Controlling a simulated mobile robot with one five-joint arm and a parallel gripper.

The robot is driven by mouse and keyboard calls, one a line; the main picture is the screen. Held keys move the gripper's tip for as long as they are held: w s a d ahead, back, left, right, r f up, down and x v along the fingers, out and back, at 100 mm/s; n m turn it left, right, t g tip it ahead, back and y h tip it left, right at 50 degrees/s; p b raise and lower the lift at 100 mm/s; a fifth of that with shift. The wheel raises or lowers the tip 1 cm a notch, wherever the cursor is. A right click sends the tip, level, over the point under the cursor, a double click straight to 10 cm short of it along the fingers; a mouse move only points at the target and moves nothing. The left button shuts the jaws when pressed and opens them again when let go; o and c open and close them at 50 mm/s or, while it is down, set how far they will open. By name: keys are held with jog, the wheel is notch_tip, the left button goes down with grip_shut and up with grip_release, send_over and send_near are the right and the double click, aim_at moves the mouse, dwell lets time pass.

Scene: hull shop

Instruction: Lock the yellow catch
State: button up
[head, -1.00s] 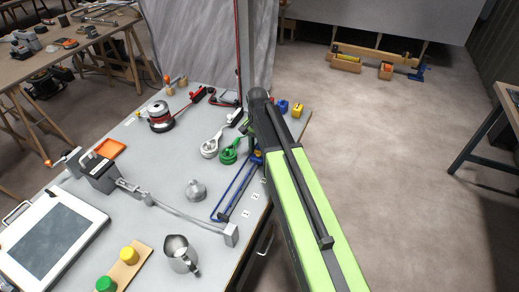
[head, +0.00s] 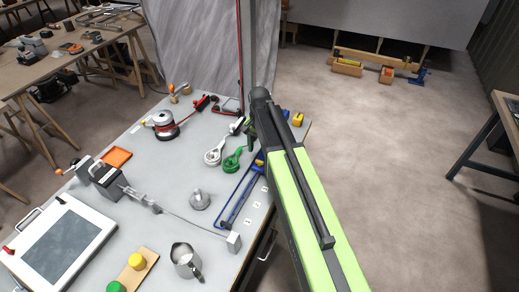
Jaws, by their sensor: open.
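A small yellow block-like piece (head: 298,119), which looks like the yellow catch, stands at the right edge of the grey workbench (head: 165,205), just right of my arm. A blue piece (head: 286,113) beside it is partly hidden by my arm. The position of the catch's lever is too small to make out. My gripper (head: 250,142) hangs below the elbow of my arm, left of the yellow piece and apart from it, near the green clamp (head: 232,160). It is open, with its fingertips small and partly hidden by my arm. It appears empty.
A blue frame (head: 238,195), a white clamp (head: 213,157), a metal pitcher (head: 185,261) and a reel (head: 163,124) stand on the workbench. A yellow button (head: 136,261) sits on a wooden strip.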

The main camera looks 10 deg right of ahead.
aim_at(259, 161)
notch_tip(259, 161, up, 11)
jog(key=p, duration=0.9)
jog(key=shift+r+p, duration=0.2)
jog(key=shift+p, duration=0.2)
jog(key=shift+f, duration=0.1)
jog(key=s+f+n+b, duration=0.3)
jog(key=s, duration=0.4)
jog(key=s+f+n+b, duration=0.3)
jog(key=s+b, duration=0.1)
jog(key=s, duration=0.4)
jog(key=shift+s+d+f, duration=0.15)
jog(key=shift+d+f, duration=0.2)
jog(key=shift+d, duration=0.05)
jog(key=shift+w+n, duration=0.2)
jog(key=shift+n, duration=0.5)
jog(key=shift+c, duration=0.3)
